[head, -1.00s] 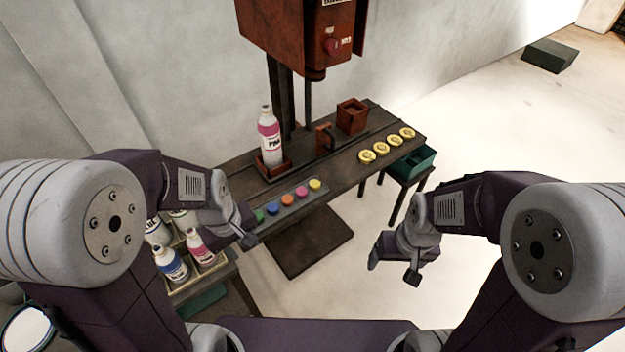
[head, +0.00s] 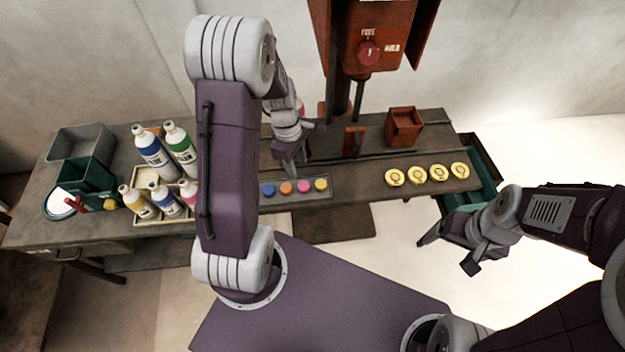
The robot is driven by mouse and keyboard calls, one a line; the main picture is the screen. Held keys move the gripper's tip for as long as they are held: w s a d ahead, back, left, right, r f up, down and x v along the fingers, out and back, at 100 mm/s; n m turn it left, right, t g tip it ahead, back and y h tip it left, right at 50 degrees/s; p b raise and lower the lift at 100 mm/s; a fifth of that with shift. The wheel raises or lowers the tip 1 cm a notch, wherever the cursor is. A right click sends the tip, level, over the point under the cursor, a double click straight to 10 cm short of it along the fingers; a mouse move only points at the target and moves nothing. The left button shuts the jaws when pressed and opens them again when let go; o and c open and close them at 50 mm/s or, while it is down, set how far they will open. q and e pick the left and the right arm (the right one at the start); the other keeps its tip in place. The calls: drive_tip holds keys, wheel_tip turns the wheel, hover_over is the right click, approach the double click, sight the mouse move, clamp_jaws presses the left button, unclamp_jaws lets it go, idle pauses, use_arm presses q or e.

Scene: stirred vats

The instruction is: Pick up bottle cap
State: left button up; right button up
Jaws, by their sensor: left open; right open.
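Bottle caps lie in a row in a grey tray (head: 328,182) on the dark bench: a blue cap (head: 268,189), an orange cap (head: 286,188), a pink cap (head: 303,187) and a yellow cap (head: 321,185). The tray's left end is hidden behind my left arm. My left gripper (head: 303,150) is open and hangs above and behind the tray, over the bench. My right gripper (head: 450,252) is open and empty, out over the pale floor to the right of the bench front. A white bottle is mostly hidden behind my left gripper.
Several yellow discs (head: 438,173) and a small rust-red box (head: 404,127) are on the right. A crate (head: 145,218) with several bottles, a green bin (head: 85,180) and a grey bin (head: 80,146) are on the left.

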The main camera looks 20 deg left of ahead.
sight(303, 185)
use_arm(q)
drive_tip(key=f, duration=0.3)
drive_tip(key=shift+s+d+f, duration=0.1)
drive_tip(key=shift+d+f, duration=0.1)
drive_tip(key=shift+f, duration=0.1)
drive_tip(key=shift+d+f, duration=0.1)
drive_tip(key=shift+f, duration=0.05)
drive_tip(key=f, duration=0.3)
drive_tip(key=d+f+b, duration=0.1)
drive_tip(key=shift+s+f, duration=0.2)
drive_tip(key=shift+s, duration=0.05)
drive_tip(key=shift+w+d+f, duration=0.1)
drive_tip(key=shift+w+f, duration=0.1)
drive_tip(key=shift+f, duration=0.1)
clamp_jaws()
